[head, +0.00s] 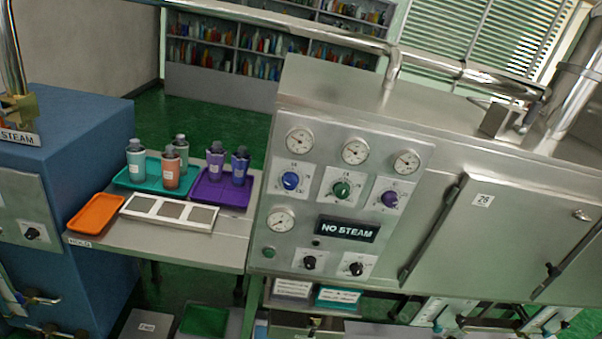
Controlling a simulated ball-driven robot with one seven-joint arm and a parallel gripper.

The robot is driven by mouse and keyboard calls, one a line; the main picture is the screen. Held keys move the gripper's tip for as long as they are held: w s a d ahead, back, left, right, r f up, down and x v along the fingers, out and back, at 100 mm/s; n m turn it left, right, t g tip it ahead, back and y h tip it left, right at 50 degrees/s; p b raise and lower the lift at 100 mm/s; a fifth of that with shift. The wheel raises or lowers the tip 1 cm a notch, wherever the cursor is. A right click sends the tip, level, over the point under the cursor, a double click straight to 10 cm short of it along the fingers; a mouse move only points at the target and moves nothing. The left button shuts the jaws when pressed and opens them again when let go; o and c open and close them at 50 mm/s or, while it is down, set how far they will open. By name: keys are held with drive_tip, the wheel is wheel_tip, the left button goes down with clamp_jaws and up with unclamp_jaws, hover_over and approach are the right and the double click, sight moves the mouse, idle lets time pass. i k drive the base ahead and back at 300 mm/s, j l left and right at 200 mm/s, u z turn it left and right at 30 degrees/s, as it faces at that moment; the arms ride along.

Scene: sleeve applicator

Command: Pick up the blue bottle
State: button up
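Several dark-capped bottles stand upright on a steel side table (215,247). The bluest one is the blue-violet bottle (239,170) at the right, on a purple tray (219,197). A lighter purple bottle (214,166) stands just left of it on the same tray. A teal tray (128,180) to the left holds a pale teal bottle (136,164), a salmon bottle (170,172) and a grey-green bottle (181,149). My gripper is not in view, and no bottle is seen held.
A white frame with grey pads (170,221) and an orange tray (95,213) lie in front of the trays. A steel machine with gauges and a "NO STEAM" display (347,229) stands close right of the table. A blue cabinet (75,130) stands left.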

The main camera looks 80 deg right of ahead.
sight(240, 159)
drive_tip(key=i+l+z, duration=0.1)
drive_tip(key=z, duration=0.3)
drive_tip(key=i+l+z, duration=0.15)
drive_tip(key=z, duration=0.2)
drive_tip(key=i+z, duration=0.1)
drive_tip(key=z, duration=0.3)
drive_tip(key=i+l+z, duration=0.1)
drive_tip(key=z, duration=0.3)
drive_tip(key=i+j+z, duration=0.15)
drive_tip(key=i, duration=0.35)
drive_tip(key=i+j+z, duration=0.2)
drive_tip(key=i, duration=0.3)
drive_tip(key=l, duration=0.1)
